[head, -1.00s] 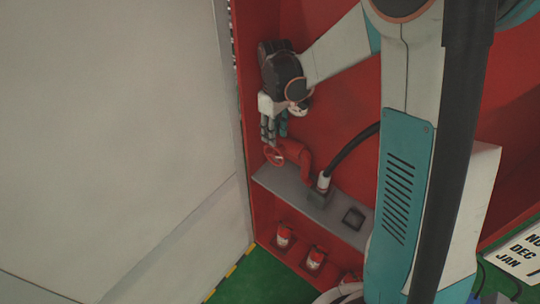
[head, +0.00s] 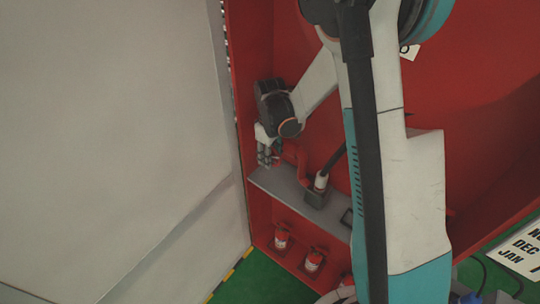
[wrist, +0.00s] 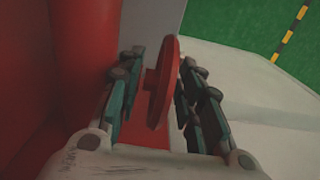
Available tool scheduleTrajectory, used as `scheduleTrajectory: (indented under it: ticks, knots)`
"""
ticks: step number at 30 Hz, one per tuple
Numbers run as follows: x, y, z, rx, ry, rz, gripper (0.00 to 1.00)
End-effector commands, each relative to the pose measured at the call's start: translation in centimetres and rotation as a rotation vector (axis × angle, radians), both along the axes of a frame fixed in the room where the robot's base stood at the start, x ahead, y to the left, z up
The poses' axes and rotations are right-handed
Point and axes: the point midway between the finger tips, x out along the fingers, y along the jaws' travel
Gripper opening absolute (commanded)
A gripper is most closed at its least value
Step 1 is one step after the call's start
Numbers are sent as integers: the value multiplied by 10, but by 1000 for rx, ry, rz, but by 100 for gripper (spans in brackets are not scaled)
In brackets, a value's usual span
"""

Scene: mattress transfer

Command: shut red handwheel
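The red handwheel (wrist: 163,85) is in the middle of the wrist view, seen nearly edge-on, its hub pointing left. My gripper (wrist: 163,92) is open around it, one finger on each side of the rim. A gap shows between the wheel and the right finger; the left finger is close to the hub, and I cannot tell whether it touches. In the head view my gripper (head: 268,160) points down beside the red pipe (head: 298,156) and hides most of the wheel.
A grey shelf (head: 268,183) runs below the pipe and carries a black socket with a plugged cable (head: 317,191). Fire extinguishers (head: 281,237) stand beneath it in the red cabinet. A large pale panel (head: 110,130) is close on the left. The floor (head: 240,285) is green.

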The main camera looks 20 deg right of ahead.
Motion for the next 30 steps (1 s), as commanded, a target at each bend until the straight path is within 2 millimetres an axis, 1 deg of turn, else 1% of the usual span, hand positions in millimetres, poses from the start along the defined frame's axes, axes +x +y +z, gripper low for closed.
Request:
scheduleTrajectory:
  ticks: [1,4,5,11,18,26,27,29,30]
  knots:
    - [0,0,0,0,0,0,27]
    - [0,0,0,0,0,0,4]
    - [0,0,0,0,0,0,0]
    - [0,0,0,-4,6,1,0]
    - [0,0,-1,-69,103,2,0]
    - [0,0,0,-74,111,0,0]
    - [0,0,0,-73,110,0,16]
    - [0,0,0,-73,110,0,29]
    - [0,0,0,-73,110,0,33]
